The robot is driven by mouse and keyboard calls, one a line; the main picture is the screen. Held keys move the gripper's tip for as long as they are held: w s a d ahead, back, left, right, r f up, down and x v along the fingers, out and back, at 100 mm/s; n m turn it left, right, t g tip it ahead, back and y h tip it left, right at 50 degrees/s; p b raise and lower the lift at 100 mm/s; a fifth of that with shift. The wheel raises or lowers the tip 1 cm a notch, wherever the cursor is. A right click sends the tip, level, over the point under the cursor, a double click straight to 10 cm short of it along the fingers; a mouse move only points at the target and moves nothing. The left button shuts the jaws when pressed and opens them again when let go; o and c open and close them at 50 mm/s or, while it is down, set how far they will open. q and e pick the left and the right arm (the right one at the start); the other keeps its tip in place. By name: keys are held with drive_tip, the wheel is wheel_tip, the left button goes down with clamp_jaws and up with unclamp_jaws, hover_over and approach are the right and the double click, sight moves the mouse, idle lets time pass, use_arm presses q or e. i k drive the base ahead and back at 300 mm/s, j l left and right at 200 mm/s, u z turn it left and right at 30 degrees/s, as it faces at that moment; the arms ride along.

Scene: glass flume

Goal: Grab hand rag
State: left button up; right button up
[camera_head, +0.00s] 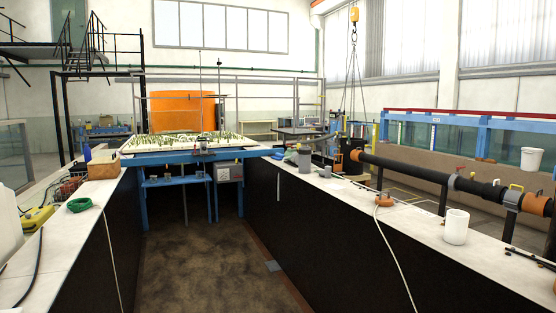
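I cannot make out a hand rag for certain. A small blue-green, soft-looking heap (278,154) lies at the far end of the right counter, beside a grey container. It may be cloth, but it is too small to tell. Neither of my grippers shows in the head view.
White counters run along the left (60,250) and right (345,195), with an open brown floor (205,255) between them. A green coil (79,205) and yellow device (37,218) sit left. A white cup (456,226) and grey container (305,159) stand right. A blue-framed table (190,155) closes the far end.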

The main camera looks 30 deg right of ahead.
sight(279, 156)
drive_tip(key=i+l+z, duration=0.25)
drive_tip(key=i, duration=0.95)
drive_tip(key=i+z, duration=0.25)
drive_tip(key=i, duration=2.8)
